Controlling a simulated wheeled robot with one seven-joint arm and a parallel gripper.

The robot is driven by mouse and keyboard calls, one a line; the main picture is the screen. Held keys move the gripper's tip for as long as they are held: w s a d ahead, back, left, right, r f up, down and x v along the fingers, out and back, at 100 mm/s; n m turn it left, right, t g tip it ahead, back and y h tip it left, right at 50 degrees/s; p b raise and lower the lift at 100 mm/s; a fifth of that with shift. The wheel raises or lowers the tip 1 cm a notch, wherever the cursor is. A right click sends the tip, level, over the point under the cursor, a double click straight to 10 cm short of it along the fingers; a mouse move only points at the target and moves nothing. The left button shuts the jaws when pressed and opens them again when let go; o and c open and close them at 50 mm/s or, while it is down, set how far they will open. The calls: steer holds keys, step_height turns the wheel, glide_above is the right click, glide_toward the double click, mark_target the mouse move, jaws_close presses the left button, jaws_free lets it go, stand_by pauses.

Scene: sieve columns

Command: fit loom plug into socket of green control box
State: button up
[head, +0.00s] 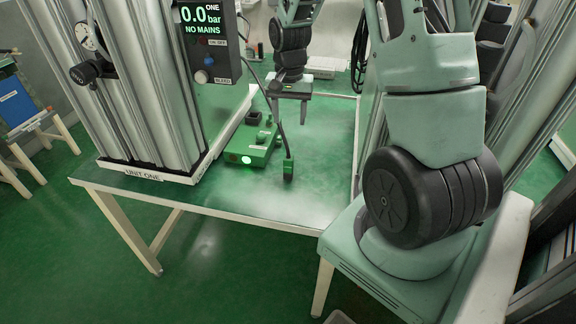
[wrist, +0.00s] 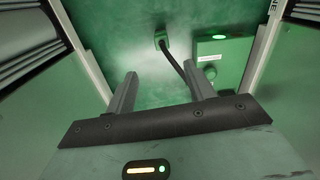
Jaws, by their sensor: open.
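The green control box (head: 246,152) sits on the table beside the left column, with a lit round light on its front and a dark raised socket-like part (head: 254,118) on top. It also shows at the upper right of the wrist view (wrist: 232,62). The loom plug (head: 288,169), dark with some green, is at the lower end of a dark cable, right of the box and apart from it. It shows in the wrist view (wrist: 161,41) beyond the fingertips. My gripper (head: 289,121) is open and empty, pointing down behind the plug; its two fingers (wrist: 163,84) are spread apart.
The cable (head: 276,112) runs from the display panel (head: 208,40), reading 0.0 bar and NO MAINS, down to the plug. A metal column (head: 125,90) marked UNIT ONE stands at the left. The table (head: 235,195) is clear in front.

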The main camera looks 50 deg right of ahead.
mark_target(289, 157)
steer(key=f, duration=0.3)
steer(key=f+p, duration=0.1)
steer(key=f, duration=0.7)
steer(key=shift+d+f, duration=0.2)
steer(key=shift+d, duration=0.05)
steer(key=shift+w+a+f+p, duration=0.15)
steer(key=shift+f+p, duration=0.35)
steer(key=shift+f, duration=1.05)
steer(key=shift+w+d+f+p, duration=0.1)
steer(key=shift+f+p, duration=0.4)
steer(key=shift+f, duration=1)
steer(key=c, duration=1.1)
